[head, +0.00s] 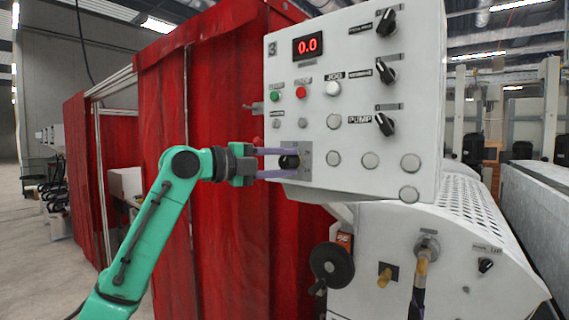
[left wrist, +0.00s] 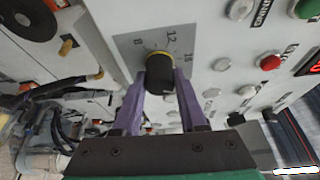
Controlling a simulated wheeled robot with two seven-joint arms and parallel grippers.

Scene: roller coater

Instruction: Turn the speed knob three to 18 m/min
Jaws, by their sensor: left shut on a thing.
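The black speed knob (head: 289,161) sits on a grey scale plate (head: 305,157) at the lower left of the white control panel marked 3. In the left wrist view the knob (left wrist: 160,74) stands in front of the scale plate (left wrist: 131,45), where marks 6, 12 and 18 show. My left gripper (head: 284,162) reaches in from the left, its purple fingers on both sides of the knob and shut on it. The same fingers show in the left wrist view (left wrist: 160,88). The knob's pointer is too small to read. The red display (head: 308,46) reads 0.0. My right gripper is not in view.
The panel (head: 350,100) also bears a green button (head: 275,97), a red button (head: 300,92), a white button (head: 333,88) and several black selector switches on the right. A red curtain (head: 215,120) hangs behind my left arm. A black handwheel (head: 331,265) sits below.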

